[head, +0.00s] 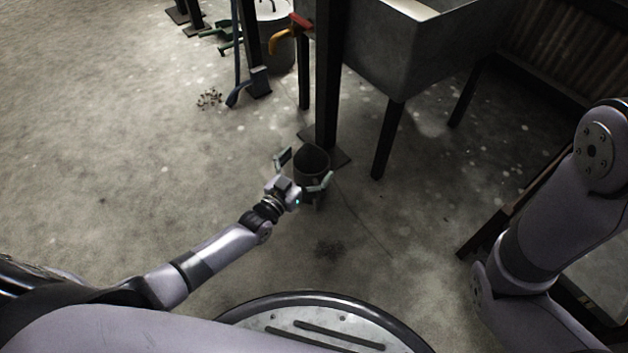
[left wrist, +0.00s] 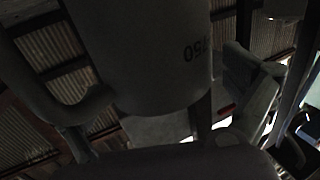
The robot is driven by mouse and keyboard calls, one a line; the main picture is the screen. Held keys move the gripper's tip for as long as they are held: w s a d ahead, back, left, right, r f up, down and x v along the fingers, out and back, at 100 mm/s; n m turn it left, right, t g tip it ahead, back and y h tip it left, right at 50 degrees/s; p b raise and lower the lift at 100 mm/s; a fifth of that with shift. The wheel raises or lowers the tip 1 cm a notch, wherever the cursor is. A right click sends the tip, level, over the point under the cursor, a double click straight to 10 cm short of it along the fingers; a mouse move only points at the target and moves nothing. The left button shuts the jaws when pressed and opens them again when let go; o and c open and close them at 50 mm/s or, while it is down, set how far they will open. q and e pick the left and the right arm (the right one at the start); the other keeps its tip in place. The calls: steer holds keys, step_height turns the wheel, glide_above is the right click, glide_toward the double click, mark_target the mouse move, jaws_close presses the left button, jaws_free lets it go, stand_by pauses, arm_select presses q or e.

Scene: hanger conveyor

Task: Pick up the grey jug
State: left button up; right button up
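The grey jug (head: 312,158) is a dark, open-topped vessel near the foot of a black post in the head view. In the left wrist view the jug (left wrist: 150,55) is close and large, with dark digits on its side and a curved handle on the left. My left gripper (head: 302,170) is at the jug with its fingers spread, one on the near left of the jug and one on its near right. The left finger looks clear of the wall; contact on the right cannot be told. My right gripper is out of view.
A black post (head: 327,80) stands just behind the jug. A grey metal sink (head: 400,45) on dark legs is behind it to the right. A bucket (head: 275,45) and tools stand at the back. The concrete floor on the left is mostly clear.

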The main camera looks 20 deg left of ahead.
arm_select(q)
steer(key=shift+f, duration=0.1)
steer(key=c, duration=1.5)
